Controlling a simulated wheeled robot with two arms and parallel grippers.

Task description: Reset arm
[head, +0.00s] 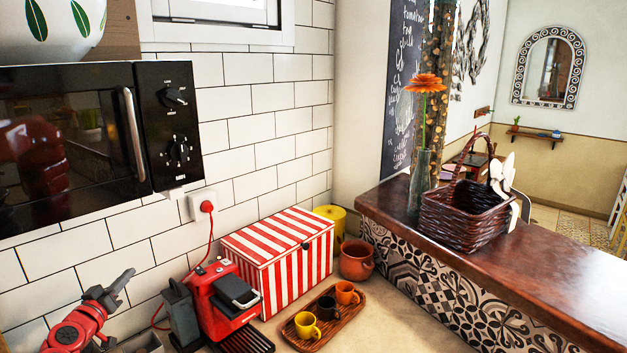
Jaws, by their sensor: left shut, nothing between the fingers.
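My left gripper (122,279) shows at the lower left, at the end of my red and dark grey arm. Its fingers are shut and hold nothing. They point up and to the right, in front of the white tiled wall and below the black microwave (68,140). The gripper appears apart from the red coffee machine (222,300), which stands to its right on the counter. My right gripper is not in view.
A red-striped box (285,255) stands behind a wooden tray (323,325) with several small cups. A clay pot (356,260) is beside the box. A wicker basket (462,215) and a flower vase (420,180) stand on the raised wooden bar (560,270), whose right part is clear.

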